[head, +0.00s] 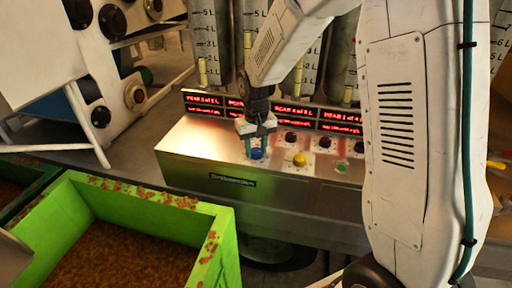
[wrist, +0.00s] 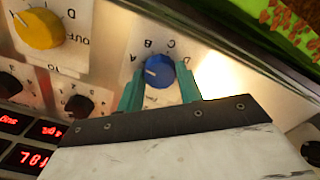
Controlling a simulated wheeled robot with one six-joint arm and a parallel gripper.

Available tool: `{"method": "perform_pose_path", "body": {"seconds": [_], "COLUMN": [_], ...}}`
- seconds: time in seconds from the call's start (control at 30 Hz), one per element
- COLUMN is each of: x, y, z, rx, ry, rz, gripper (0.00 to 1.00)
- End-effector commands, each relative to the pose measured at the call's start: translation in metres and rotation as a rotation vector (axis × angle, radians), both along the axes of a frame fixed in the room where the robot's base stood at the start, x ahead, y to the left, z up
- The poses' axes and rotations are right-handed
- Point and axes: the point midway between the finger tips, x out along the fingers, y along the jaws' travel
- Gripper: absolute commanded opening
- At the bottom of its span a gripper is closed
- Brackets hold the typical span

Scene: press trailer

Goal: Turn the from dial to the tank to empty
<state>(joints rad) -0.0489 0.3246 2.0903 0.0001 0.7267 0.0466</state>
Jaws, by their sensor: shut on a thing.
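The blue dial (head: 257,154) sits at the left of the control panel's top. In the wrist view the blue dial (wrist: 158,70) stands between the two teal fingers of my gripper (wrist: 160,88), which is shut on it. Letters A, B, C and D are printed around it; a pale mark shows on its left side. The small word beside it is hard to read. In the head view my gripper (head: 256,140) points down onto the dial. Several clear tanks (head: 252,50) with litre scales stand behind the panel; their levels are hard to tell.
A yellow dial (head: 299,159), black knobs (head: 324,142) and a green button (head: 341,167) sit close by on the panel (head: 200,140). Red displays (head: 236,104) line its back. A green crate (head: 222,235) stands in front at left. White machinery with black knobs (head: 112,22) stands at upper left.

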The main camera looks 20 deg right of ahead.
Motion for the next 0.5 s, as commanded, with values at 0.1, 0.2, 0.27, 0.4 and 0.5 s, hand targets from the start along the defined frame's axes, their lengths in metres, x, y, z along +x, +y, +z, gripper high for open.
{"method": "perform_pose_path", "body": {"seconds": [0.1,0.2,0.27,0.4,0.5], "x": [0.0002,0.0002,0.0002,0.0002,0.0002], "y": [-0.0003,-0.0003,-0.0003,-0.0003,-0.0004], "z": [0.0005,0.0005,0.0005,0.0005,0.0005], "rx": [0.000,0.000,0.000,0.000,0.000], "ry": [-0.001,-0.001,-0.001,-0.001,-0.001], "rz": [0.065,0.106,0.126,0.157,0.167], "gripper": [0.13,0.13,0.13,0.13,0.13]}}
